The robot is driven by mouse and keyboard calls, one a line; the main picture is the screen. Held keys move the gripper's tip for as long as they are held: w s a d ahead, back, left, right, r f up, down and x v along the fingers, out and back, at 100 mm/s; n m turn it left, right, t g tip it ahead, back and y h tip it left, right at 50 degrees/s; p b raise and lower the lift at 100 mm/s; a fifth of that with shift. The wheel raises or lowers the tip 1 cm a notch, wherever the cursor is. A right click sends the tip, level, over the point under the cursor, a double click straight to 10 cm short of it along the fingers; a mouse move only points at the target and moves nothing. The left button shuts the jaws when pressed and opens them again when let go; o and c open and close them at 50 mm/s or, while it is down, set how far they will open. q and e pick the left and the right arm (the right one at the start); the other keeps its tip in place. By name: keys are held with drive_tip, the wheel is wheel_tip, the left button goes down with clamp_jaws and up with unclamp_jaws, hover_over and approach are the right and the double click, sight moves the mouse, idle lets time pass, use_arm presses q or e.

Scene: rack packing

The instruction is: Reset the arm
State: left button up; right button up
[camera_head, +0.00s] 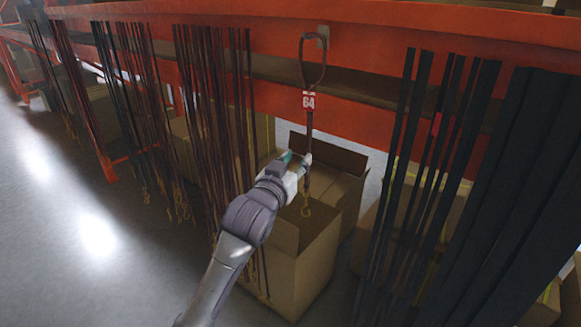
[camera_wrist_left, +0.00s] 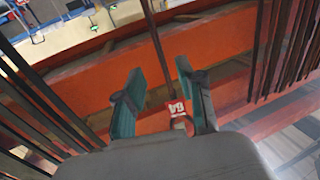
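My left arm reaches up from the bottom of the head view. Its gripper (camera_head: 298,158) is at the dark strap with the number 64 tag (camera_head: 308,101), below the tag. In the left wrist view the two teal fingers (camera_wrist_left: 157,70) stand apart. The strap (camera_wrist_left: 157,48) runs through the gap between them in the picture, and neither finger is clearly closed on it. The strap hangs by its loop from the orange rack beam (camera_head: 390,117), with a hook at its lower end. My right gripper is not in view.
Bundles of thin dark straps (camera_head: 205,95) hang to the left, and wide black straps (camera_head: 520,150) hang close on the right. Open cardboard boxes (camera_head: 310,270) stand below the gripper. Clear grey floor (camera_head: 80,220) lies to the left.

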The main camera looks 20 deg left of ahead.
use_arm(q)
drive_tip(key=s+a+f+g, duration=0.1)
drive_tip(key=s+f+g, duration=0.15)
drive_tip(key=f, duration=1.15)
drive_tip(key=s+f+g, duration=0.1)
drive_tip(key=f+g, duration=0.2)
drive_tip(key=f, duration=1)
drive_tip(key=s+a+f+g, duration=0.1)
drive_tip(key=s+f, duration=0.3)
drive_tip(key=f, duration=0.4)
drive_tip(key=s+f+g+y, duration=0.1)
drive_tip(key=s+f+g, duration=0.1)
drive_tip(key=s+f, duration=0.35)
drive_tip(key=s+a+f+g, duration=0.1)
drive_tip(key=s+f, duration=0.1)
drive_tip(key=f, duration=0.7)
drive_tip(key=s+f+m+g, duration=0.1)
drive_tip(key=s+f+g, duration=0.3)
drive_tip(key=s+f, duration=1.45)
drive_tip(key=s+a+f+g, duration=0.1)
drive_tip(key=s+f+g, duration=0.1)
drive_tip(key=s, duration=1)
drive_tip(key=s+f+g, duration=0.1)
drive_tip(key=s+f, duration=0.1)
drive_tip(key=s, duration=1)
drive_tip(key=shift+a+f+g+y, duration=0.3)
drive_tip(key=shift+a+f+g, duration=0.05)
drive_tip(key=shift+a, duration=0.05)
drive_tip(key=shift+w+m, duration=0.2)
drive_tip(key=shift+m, duration=0.1)
